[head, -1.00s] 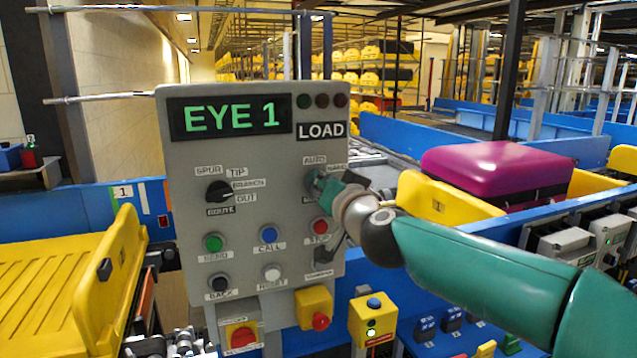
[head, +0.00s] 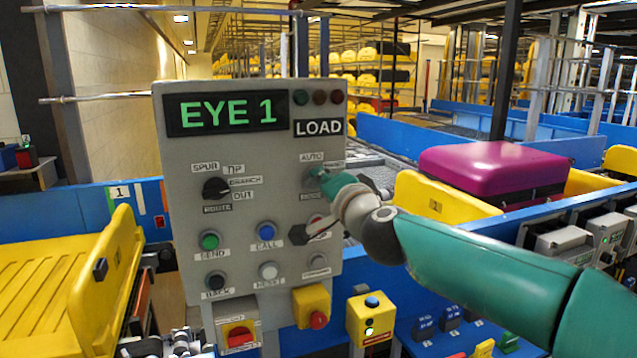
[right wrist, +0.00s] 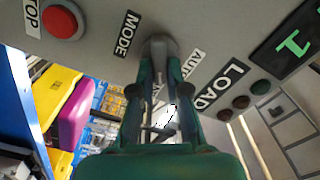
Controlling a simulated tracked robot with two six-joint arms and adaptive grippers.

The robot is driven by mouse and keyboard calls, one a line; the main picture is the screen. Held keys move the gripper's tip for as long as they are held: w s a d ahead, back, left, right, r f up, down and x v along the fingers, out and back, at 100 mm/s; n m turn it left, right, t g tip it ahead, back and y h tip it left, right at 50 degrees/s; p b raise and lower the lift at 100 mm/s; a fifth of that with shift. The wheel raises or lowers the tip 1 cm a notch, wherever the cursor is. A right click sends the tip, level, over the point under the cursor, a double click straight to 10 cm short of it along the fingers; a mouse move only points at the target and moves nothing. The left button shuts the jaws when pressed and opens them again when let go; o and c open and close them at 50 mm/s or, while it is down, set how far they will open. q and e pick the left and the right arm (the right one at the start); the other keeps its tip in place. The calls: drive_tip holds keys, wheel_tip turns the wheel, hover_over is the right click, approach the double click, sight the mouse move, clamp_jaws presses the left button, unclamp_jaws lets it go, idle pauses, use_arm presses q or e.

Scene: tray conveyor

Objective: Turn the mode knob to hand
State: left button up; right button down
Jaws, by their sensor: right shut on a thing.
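The grey control panel (head: 180,130) stands upright in front of me. Its mode knob sits at the upper right, below an AUTO label (head: 312,157) and with a partly covered label to its right. In the head view my right gripper (head: 318,179) mostly covers the knob. In the right wrist view the grey knob (right wrist: 158,48) is between the two fingers of my right gripper (right wrist: 158,68), which is shut on it. The MODE label (right wrist: 127,34) lies beside it. I cannot read the knob's pointer. My left gripper is not in view.
The route knob (head: 215,188) and several push buttons are on the same panel. A red stop button (right wrist: 62,20) lies close to the gripper. A yellow tray (head: 60,275) is at left; a magenta case (head: 495,168) is at right behind my arm.

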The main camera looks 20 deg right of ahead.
drive_tip(key=shift+d+f, duration=0.1)
drive_tip(key=shift+f, duration=0.05)
drive_tip(key=c, duration=1.2)
unclamp_jaws()
drive_tip(key=shift+o, duration=0.2)
drive_tip(key=s, duration=1.2)
drive_tip(key=shift+d, duration=0.2)
